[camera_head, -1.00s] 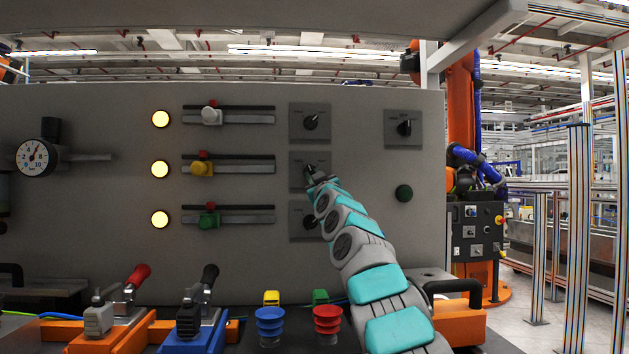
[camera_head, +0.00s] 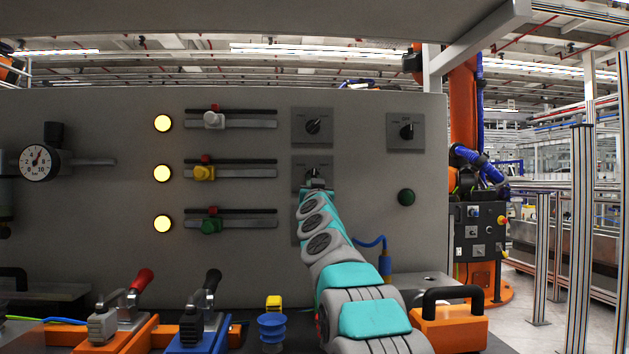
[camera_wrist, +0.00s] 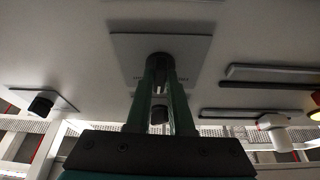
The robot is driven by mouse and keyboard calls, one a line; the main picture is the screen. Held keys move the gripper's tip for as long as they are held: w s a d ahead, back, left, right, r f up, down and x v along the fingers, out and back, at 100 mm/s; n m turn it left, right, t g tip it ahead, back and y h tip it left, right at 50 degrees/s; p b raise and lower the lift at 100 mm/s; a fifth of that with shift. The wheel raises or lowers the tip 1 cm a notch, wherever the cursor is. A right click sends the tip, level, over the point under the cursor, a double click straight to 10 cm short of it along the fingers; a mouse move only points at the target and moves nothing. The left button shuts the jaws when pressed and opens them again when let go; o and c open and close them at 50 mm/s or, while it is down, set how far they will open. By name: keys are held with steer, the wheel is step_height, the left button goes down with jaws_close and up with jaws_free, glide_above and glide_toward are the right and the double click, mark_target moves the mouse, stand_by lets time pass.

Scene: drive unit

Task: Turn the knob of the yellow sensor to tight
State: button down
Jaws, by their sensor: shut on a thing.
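The yellow sensor (camera_head: 204,173) sits on the middle slide rail of the grey panel. In the same row, to its right, is a square grey knob plate (camera_head: 298,162); this plate also shows in the wrist view (camera_wrist: 125,48). My gripper (camera_head: 315,180) is at this plate, and my arm hides its lower part. In the wrist view my gripper (camera_wrist: 160,68) is shut on the dark knob (camera_wrist: 160,57) of this plate. The fingers hide much of the knob, and its pointer direction cannot be read.
Another knob (camera_head: 313,127) is directly above, and one more (camera_head: 406,131) to the right. A green button (camera_head: 406,197) is at right. White (camera_head: 213,120) and green (camera_head: 211,226) sensors sit on neighbouring rails. Clamps and an orange block (camera_head: 455,325) with a black handle stand below.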

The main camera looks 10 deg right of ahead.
steer(key=shift+a+r+m+g+h, duration=0.15)
steer(key=shift+m+g+h, duration=0.5)
steer(key=shift+m, duration=1.25)
steer(key=shift+a+m+g+h, duration=0.15)
steer(key=shift+m+h, duration=0.95)
steer(key=shift+m, duration=0.8)
steer(key=shift+a+r+m+g+h, duration=0.1)
steer(key=shift+m+g+h, duration=0.55)
steer(key=shift+m, duration=1.25)
steer(key=c, duration=0.8)
jaws_free()
steer(key=shift+f, duration=0.15)
